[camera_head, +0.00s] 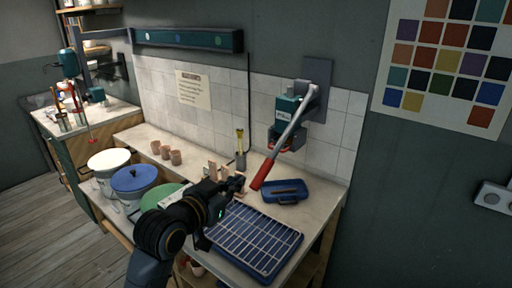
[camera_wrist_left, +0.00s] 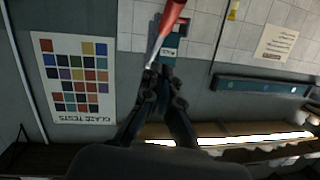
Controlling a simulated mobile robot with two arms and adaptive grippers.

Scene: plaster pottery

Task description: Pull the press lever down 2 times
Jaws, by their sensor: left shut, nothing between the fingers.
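The press lever is a metal bar with a red handle (camera_head: 263,174), slanting down and left from the teal press (camera_head: 287,110) on the wall. My left gripper (camera_head: 238,183) is shut and empty, just left of the red handle in the head view. I cannot tell whether it touches the handle. In the left wrist view, which is upside down, the gripper (camera_wrist_left: 160,73) points toward the press, and the red handle (camera_wrist_left: 172,17) is at the top edge. My right gripper is in neither view.
A blue tray with a wire rack (camera_head: 257,236) lies below my left gripper. A small blue tray (camera_head: 284,191) lies under the press. A tool cup (camera_head: 241,160), several clay cups (camera_head: 165,152) and lidded buckets (camera_head: 135,180) stand to the left.

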